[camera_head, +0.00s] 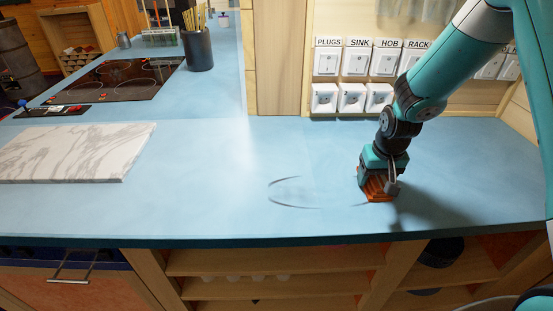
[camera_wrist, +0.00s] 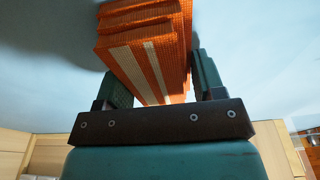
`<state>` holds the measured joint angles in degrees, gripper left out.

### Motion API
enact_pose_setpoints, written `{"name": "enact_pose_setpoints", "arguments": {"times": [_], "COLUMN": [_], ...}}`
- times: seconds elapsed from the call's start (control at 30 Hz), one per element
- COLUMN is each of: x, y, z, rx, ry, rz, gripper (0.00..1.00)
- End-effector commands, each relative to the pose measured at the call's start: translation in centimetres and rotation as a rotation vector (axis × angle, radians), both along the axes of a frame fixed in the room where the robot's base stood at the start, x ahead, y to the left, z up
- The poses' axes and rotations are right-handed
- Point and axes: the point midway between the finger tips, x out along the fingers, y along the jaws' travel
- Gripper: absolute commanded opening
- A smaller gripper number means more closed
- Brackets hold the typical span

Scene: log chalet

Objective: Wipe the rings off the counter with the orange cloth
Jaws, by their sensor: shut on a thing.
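The orange cloth (camera_head: 378,190) is a folded pad with pale stripes. My gripper (camera_head: 381,178) is shut on it and holds it down at the blue counter (camera_head: 220,190), right of the middle. In the wrist view the cloth (camera_wrist: 145,45) sits between the two fingers of my gripper (camera_wrist: 160,80). A dark, partly broken ring mark (camera_head: 290,192) lies on the counter left of the cloth. A short dark arc (camera_head: 358,205) shows just left of the cloth; the cloth and gripper may hide more of it.
A marble board (camera_head: 75,153) lies on the left of the counter. Behind it are a black hob (camera_head: 115,78) and a dark pot of sticks (camera_head: 198,50). Labelled switches and sockets (camera_head: 352,98) line the back wall.

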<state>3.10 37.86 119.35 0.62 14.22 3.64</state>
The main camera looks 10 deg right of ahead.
Motion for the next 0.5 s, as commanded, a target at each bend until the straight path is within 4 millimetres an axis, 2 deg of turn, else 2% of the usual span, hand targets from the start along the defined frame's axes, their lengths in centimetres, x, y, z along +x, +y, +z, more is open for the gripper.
{"name": "enact_pose_setpoints", "arguments": {"times": [0.13,0.5], "x": [0.1,0.0], "y": [0.0,0.2], "z": [2.7,5.8], "rx": [0.0,0.0], "ry": [-0.005,0.0], "rz": [0.004,0.006], "gripper": [0.37,0.37]}}
